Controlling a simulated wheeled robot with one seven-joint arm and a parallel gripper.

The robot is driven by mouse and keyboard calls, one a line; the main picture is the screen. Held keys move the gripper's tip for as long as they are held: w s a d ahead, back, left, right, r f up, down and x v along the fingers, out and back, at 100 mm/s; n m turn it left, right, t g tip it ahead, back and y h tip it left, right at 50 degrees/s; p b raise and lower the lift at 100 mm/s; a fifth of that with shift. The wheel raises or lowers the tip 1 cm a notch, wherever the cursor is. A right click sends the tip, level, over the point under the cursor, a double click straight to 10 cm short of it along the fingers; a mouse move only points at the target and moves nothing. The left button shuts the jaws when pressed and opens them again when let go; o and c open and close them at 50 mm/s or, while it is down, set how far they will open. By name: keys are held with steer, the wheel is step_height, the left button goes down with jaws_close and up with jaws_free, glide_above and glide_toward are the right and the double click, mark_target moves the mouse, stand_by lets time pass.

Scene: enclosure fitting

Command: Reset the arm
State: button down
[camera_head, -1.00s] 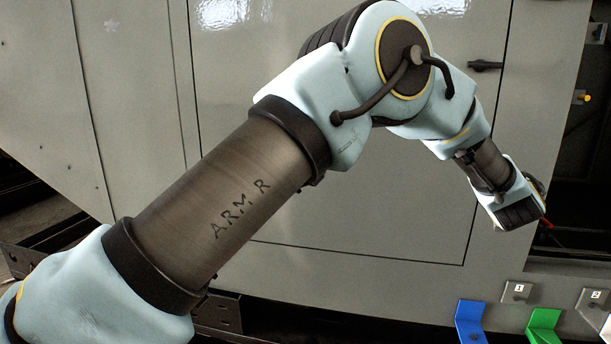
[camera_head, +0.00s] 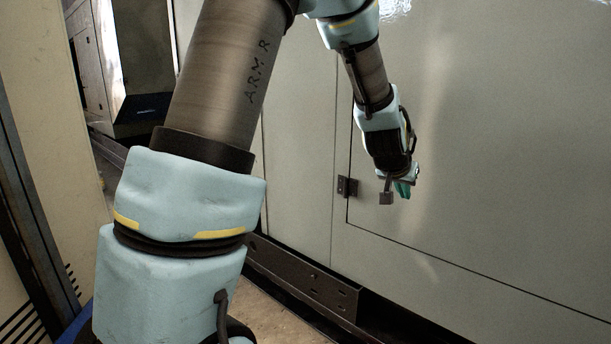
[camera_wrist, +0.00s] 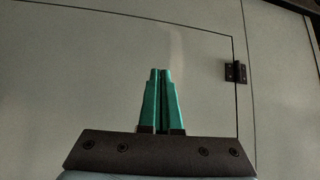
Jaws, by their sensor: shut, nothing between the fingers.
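My gripper (camera_head: 402,189) hangs at the end of my bent arm, right of the middle of the head view, in front of a grey cabinet door (camera_head: 480,150). In the wrist view my gripper (camera_wrist: 161,72) shows two green fingers pressed together with nothing between them. The door fills most of the wrist view behind the fingers. The fingers appear clear of the door, but the exact gap cannot be told.
A dark hinge (camera_head: 347,187) sits at the door's edge; the hinge also shows in the wrist view (camera_wrist: 236,72). A dark perforated rail (camera_head: 300,280) runs along the cabinet's foot. A beige panel (camera_head: 55,100) stands at the left. Bare floor (camera_head: 290,318) shows below the rail.

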steer(key=s+a+f+n+g+y, duration=0.1)
steer(key=s+a+n+y, duration=0.1)
steer(key=a, duration=0.8)
steer(key=s+a+f+n+g+y, duration=0.1)
steer(key=s+a+f, duration=0.1)
steer(key=a, duration=0.7)
steer(key=s+a+f+n+g+y, duration=0.2)
steer(key=s+a+n+g, duration=0.1)
steer(key=s+a, duration=0.8)
steer(key=a, duration=0.3)
steer(key=shift+a, duration=0.35)
steer(key=c, duration=1.6)
jaws_free()
